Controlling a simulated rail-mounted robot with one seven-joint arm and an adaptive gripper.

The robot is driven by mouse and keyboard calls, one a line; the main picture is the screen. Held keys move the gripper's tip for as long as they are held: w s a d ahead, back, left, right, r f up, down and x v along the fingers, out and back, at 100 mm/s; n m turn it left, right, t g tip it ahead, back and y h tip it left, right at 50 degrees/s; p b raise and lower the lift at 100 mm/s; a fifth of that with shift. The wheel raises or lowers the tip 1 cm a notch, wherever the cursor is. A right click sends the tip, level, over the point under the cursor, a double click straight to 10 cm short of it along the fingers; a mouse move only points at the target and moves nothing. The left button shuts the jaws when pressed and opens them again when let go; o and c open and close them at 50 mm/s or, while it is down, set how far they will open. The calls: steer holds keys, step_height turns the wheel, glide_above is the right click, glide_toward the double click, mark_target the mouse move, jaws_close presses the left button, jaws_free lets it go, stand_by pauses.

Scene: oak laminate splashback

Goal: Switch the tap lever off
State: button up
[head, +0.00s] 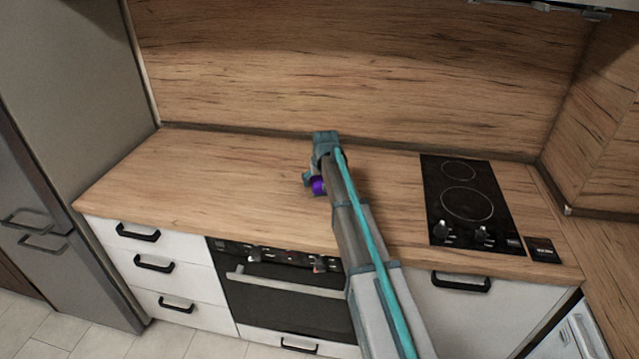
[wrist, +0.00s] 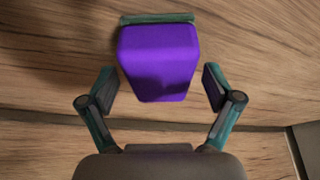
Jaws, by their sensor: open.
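No tap, lever or sink can be made out in either view; my arm covers part of the counter in the head view. My gripper (head: 311,181) is over the back middle of the worktop in the head view, mostly hidden by my own arm. In the wrist view my gripper (wrist: 158,72) is open, with one finger at each side. A purple block-like part (wrist: 160,58) with a teal edge shows between the fingers. A purple part also shows beside my arm's end in the head view (head: 319,186). I cannot tell whether it belongs to my gripper.
The oak worktop (head: 200,178) is clear to the left of my arm. A black hob (head: 468,203) lies to the right. The splashback (head: 340,70) rises close behind my gripper. An oven (head: 280,295) and drawers (head: 155,262) are below; a fridge (head: 75,130) stands left.

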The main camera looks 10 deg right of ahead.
steer(key=shift+f, duration=0.25)
stand_by(0.5)
steer(key=c, duration=1.1)
steer(key=shift+r, duration=0.15)
